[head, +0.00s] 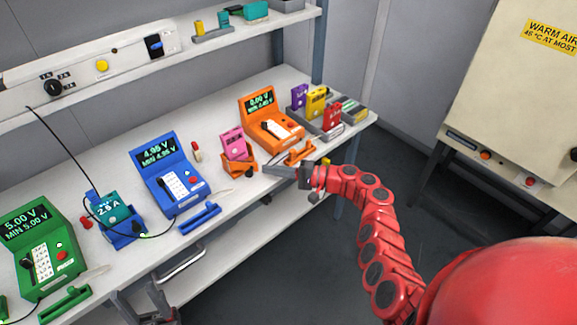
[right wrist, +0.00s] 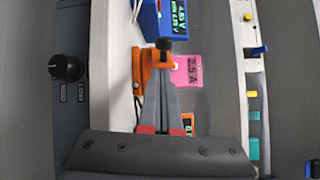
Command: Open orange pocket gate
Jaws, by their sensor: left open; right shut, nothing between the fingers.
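The orange pocket (head: 240,164) stands on the bench with a pink cell (head: 235,143) upright in it. A black knob (head: 249,173) sits at its front right. In the right wrist view the pocket (right wrist: 142,75), pink cell (right wrist: 189,70) and black knob (right wrist: 165,44) are close beyond my fingertips. My right gripper (head: 270,170) is shut and empty, its fingertips beside the knob; I cannot tell whether they touch. It also shows in the right wrist view (right wrist: 167,78). I cannot tell how far the gate stands open. My left gripper (head: 138,300) is open at the bench's front edge, partly cut off.
An orange tester (head: 262,105) stands behind, with an orange bar (head: 300,153) in front. Cells (head: 316,103) stand in grey racks at the right. A blue tester (head: 165,160), blue pocket (head: 128,240) and green tester (head: 35,245) are left. A shelf (head: 210,50) runs above.

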